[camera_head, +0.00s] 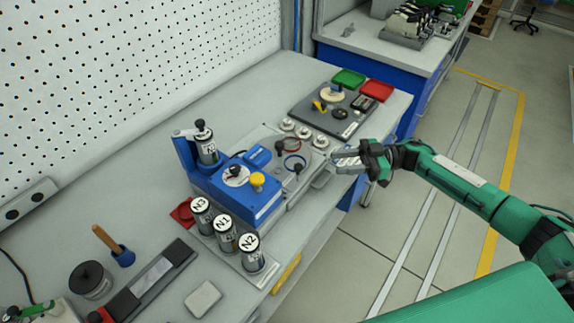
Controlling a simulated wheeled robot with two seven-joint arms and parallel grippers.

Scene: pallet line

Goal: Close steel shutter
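My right gripper (339,163) reaches in from the right, at the front edge of the bench. Its two grey fingers point left and look apart, with nothing clearly seen between them. A small grey metal plate or handle (322,181) lies just below and left of the fingertips, beside the blue machine; I cannot tell whether it is the steel shutter or whether the fingers touch it. The blue machine (262,205) carries a grey metal bed (262,142) on its far side. My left gripper is not clearly seen.
Canisters marked N3 (201,215), N1 (225,237) and N2 (251,256) stand in front of the machine. Round grey pieces (304,132) and a dark tray (342,128) lie beyond it. A pegboard wall (120,65) closes the back.

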